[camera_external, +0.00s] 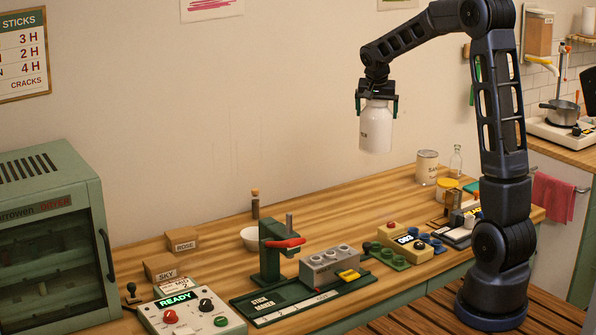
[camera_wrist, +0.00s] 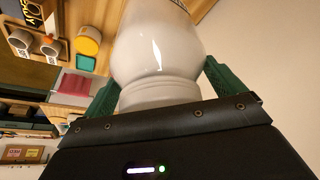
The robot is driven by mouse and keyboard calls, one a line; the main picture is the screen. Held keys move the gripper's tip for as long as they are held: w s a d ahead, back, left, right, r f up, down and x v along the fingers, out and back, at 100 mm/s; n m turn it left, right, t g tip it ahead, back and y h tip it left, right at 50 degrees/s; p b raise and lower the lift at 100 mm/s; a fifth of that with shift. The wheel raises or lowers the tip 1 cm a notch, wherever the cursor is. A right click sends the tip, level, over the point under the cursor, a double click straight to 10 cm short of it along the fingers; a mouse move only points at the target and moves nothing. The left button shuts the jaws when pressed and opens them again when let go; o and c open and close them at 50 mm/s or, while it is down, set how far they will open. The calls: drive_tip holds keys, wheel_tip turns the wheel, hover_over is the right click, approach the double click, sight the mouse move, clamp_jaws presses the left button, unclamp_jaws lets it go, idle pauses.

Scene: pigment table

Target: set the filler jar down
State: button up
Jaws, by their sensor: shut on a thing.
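The filler jar (camera_external: 376,127) is white, with a small dark label on its side. It hangs upright in my gripper (camera_external: 377,101), high above the back of the wooden table (camera_external: 345,206). The green fingers of my gripper are shut on the jar's upper part, one on each side. In the wrist view the jar (camera_wrist: 158,50) fills the middle, between the green fingers (camera_wrist: 160,88). The jar's underside is clear of everything in the external view.
A tin (camera_external: 427,167), a glass bottle (camera_external: 456,160) and a yellow-lidded pot (camera_external: 447,187) stand at the table's right. A green press (camera_external: 271,255), a white bowl (camera_external: 250,238) and a control box (camera_external: 190,314) stand to the left. The back strip between bowl and tin looks clear.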

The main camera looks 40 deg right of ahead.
drive_tip(key=s+d, duration=0.1)
drive_tip(key=d, duration=0.6)
wheel_tip(320, 180, down, 20)
drive_tip(key=shift+a, duration=0.15)
idle(0.6)
drive_tip(key=o, duration=1.7)
